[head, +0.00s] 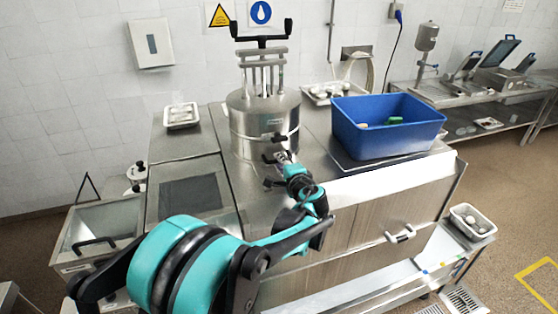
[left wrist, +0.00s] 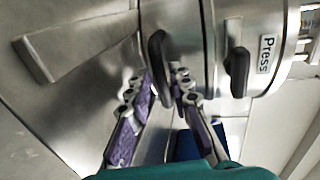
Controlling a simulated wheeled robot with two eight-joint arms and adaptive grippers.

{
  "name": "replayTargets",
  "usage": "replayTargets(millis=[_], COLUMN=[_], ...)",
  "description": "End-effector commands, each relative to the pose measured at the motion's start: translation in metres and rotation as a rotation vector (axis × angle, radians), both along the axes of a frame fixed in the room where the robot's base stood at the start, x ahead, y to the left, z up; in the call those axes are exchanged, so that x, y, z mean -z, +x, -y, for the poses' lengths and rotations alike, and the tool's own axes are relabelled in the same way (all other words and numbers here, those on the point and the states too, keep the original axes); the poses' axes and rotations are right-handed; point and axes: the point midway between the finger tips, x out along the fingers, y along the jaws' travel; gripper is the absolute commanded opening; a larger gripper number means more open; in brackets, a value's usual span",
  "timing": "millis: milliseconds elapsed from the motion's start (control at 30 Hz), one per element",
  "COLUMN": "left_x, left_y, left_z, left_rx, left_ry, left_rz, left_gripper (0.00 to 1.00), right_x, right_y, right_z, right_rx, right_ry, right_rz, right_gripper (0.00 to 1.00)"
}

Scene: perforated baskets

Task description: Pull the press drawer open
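The press (head: 262,125) is a steel cylinder with a black crossbar on top, standing on the steel counter. In the left wrist view its label "Press" (left wrist: 267,55) shows at the right, with the picture turned sideways. A black upper handle (left wrist: 238,72) is near the label. A second, lower black handle (left wrist: 157,62) is on the press's lower section, which looks shut. My left gripper (left wrist: 163,82) is open, with its fingertips on either side of the lower handle; firm contact is not clear. In the head view the left gripper (head: 281,158) is at the press's lower front. My right gripper is not in view.
A blue basket (head: 388,148) stands on the counter right of the press. A white tray (head: 183,124) lies at the back left. A counter-front handle (head: 400,234) is below the basket. The counter top (head: 318,150) between press and basket is partly clear.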

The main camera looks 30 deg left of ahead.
Motion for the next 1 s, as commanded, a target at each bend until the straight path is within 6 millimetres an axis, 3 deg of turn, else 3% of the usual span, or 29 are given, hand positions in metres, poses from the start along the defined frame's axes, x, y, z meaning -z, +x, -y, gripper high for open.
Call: replayTargets(millis=[167, 467, 533, 567, 1000], left_x=[0.0035, 0.0044, 0.0043, 0.0043, 0.0045], left_y=[0.0104, 0.0122, 0.0121, 0.0121, 0.0112], left_z=[-0.0126, -0.0143, -0.0143, -0.0143, -0.0133], left_rx=[0.0, 0.001, 0.001, 0.001, 0.001], left_ry=[-0.001, -0.002, -0.002, -0.002, -0.002], left_rz=[0.0, 0.0, 0.0, 0.0, 0.0], left_gripper=[0.2, 0.2, 0.02, 0.0, 0.0], right_x=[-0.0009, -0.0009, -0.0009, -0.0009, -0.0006], right_y=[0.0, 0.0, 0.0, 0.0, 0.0], right_z=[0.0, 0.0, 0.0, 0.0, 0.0], right_rx=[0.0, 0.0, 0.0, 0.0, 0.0], right_ry=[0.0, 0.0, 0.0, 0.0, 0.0], right_rz=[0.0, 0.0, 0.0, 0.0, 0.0], right_gripper=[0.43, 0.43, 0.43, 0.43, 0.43])
